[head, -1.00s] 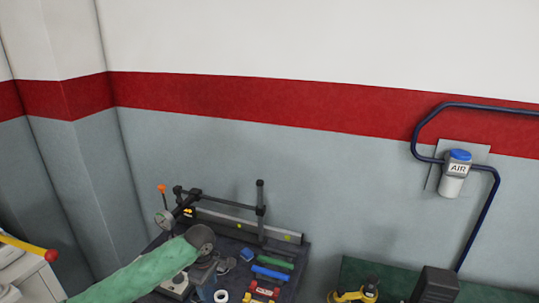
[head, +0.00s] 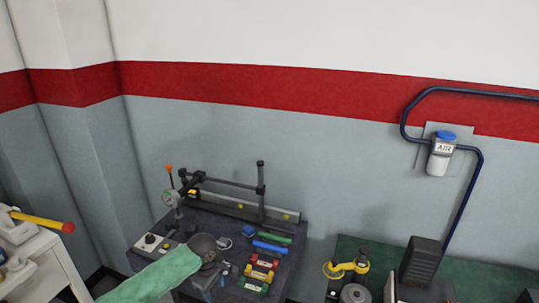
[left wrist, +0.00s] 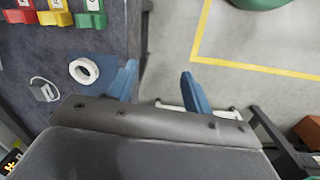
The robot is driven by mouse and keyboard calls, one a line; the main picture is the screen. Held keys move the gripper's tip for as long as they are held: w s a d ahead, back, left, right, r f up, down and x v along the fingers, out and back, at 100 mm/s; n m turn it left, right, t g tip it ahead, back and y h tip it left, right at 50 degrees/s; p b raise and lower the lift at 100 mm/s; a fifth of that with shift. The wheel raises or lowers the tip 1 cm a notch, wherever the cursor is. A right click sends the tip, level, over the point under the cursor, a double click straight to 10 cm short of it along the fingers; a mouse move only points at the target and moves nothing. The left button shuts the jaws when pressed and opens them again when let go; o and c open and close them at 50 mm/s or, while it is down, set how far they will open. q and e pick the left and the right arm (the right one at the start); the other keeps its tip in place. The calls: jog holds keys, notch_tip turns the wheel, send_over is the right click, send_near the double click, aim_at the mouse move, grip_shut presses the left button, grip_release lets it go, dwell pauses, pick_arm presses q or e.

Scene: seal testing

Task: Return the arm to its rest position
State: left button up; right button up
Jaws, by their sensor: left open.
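My left arm comes in from the lower left of the head view, its green sleeve over the front of the dark workbench. My left gripper (left wrist: 157,88) shows in the left wrist view with its two blue fingers spread apart and nothing between them. My right gripper is not in view.
The bench (head: 292,262) holds a test rig (head: 240,206), a blue bar (head: 270,247), a green bar (head: 272,237) and coloured blocks (head: 262,268). A green-topped table (head: 345,250) stands at the right. A white cabinet (head: 45,265) stands at the left. Open floor (left wrist: 235,50) lies beside the bench.

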pick_arm(q)
jog(key=s+d+f+m+t+b, duration=0.1)
jog(key=s+f+m+b, duration=0.25)
jog(key=f, duration=0.85)
jog(key=s+f+m+h+b, duration=0.15)
jog(key=s+f, duration=0.35)
jog(key=f, duration=0.8)
jog(key=s+d+f+m+t+b, duration=0.1)
jog(key=s+f+m+b, duration=0.25)
jog(key=f, duration=0.85)
jog(key=s+a+f+m+y+b, duration=0.1)
jog(key=s+f+m+b, duration=0.1)
jog(key=s+f, duration=1)
jog(key=s+a+f+m+y+b, duration=0.1)
jog(key=s+f+m, duration=0.3)
jog(key=s+f, duration=0.9)
jog(key=s+a+b, duration=0.1)
jog(key=s, duration=0.3)
jog(key=shift+a+g, duration=0.3)
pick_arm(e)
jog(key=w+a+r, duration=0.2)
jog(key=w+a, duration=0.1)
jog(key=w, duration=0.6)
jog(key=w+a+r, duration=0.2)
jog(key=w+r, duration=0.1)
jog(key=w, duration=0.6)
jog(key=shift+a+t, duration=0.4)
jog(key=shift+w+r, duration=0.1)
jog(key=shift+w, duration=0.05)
